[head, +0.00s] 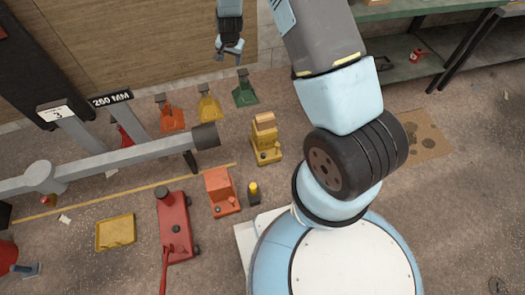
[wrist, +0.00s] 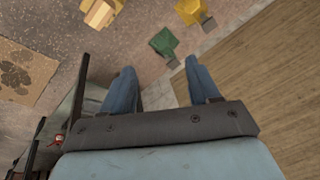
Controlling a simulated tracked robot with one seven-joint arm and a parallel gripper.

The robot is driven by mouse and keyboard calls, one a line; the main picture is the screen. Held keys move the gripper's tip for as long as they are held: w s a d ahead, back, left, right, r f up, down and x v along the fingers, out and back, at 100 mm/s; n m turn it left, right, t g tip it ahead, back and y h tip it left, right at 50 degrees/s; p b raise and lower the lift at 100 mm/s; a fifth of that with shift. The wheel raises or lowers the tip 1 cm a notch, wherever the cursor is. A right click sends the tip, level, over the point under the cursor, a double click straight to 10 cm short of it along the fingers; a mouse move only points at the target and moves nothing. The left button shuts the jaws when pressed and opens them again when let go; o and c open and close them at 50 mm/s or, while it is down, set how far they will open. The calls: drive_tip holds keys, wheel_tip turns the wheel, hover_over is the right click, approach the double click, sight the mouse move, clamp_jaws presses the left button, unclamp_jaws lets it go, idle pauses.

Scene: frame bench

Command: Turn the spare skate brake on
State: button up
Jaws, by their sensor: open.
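No part in view is clearly marked as the spare skate or its brake. Two small block-shaped units on the floor are possible skates: a yellow one (head: 264,138) and an orange one (head: 220,188), each with a low front part bearing small knobs. I cannot tell which is the spare, or how any brake is set. My gripper (head: 231,48) hangs at the top of the head view, well beyond both units. In the wrist view my gripper (wrist: 158,74) is open and empty. A yellow block, cut by the top edge, shows beyond its fingers.
Orange (head: 171,115), yellow (head: 209,104) and green (head: 244,90) stands line the wall side. A grey beam (head: 110,165) crosses at left. A red jack (head: 174,225), yellow tray (head: 115,232) and yellow-topped post (head: 254,192) stand nearer. Green shelving (head: 400,62) is at upper right.

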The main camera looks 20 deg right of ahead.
wheel_tip(320, 180, down, 14)
drive_tip(key=f+m, duration=0.1)
drive_tip(key=m+h, duration=0.1)
drive_tip(key=h, duration=0.2)
approach(263, 155)
drive_tip(key=x, duration=0.8)
drive_tip(key=shift+w+d+f, duration=0.1)
drive_tip(key=shift+w+f, duration=0.05)
drive_tip(key=shift+f, duration=0.15)
drive_tip(key=shift+c, duration=0.2)
drive_tip(key=c, duration=1)
